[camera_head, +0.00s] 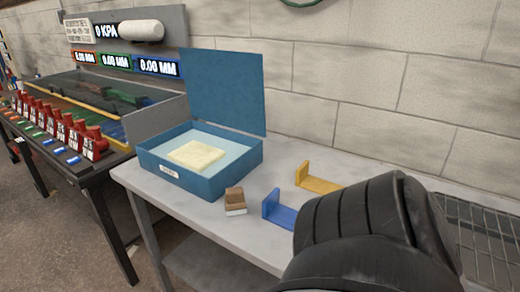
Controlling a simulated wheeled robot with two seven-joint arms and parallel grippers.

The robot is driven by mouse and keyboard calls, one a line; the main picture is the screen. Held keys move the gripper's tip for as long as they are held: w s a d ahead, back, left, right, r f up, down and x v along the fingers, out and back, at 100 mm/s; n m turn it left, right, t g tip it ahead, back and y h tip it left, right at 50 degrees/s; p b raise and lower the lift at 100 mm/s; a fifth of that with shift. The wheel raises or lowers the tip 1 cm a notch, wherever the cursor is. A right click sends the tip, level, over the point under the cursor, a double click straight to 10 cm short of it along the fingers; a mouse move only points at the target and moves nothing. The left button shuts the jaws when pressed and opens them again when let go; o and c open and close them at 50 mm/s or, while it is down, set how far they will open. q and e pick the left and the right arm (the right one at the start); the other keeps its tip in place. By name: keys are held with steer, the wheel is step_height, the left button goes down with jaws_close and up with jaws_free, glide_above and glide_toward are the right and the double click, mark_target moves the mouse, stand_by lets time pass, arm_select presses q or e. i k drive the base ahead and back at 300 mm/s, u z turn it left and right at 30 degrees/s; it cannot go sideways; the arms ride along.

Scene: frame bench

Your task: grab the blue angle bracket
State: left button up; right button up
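A blue angle bracket (279,212) lies on the grey bench top (262,243), with its upright flange at the left. Its right part is hidden behind a black arm link of mine, which fills the lower right of the view. A yellow angle bracket (316,182) of similar shape lies just behind it, also partly covered by the arm. Neither of my grippers shows in the head view, so I cannot see their fingers.
An open blue box (209,184) with a pale yellow block (196,155) inside stands left of the brackets. A small brown and white block (235,201) lies between. A wire rack (484,237) is at the right. Another bench with red parts (75,138) stands left.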

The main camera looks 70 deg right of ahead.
mark_target(276, 213)
steer(key=i, duration=1.6)
steer(key=z, duration=2.45)
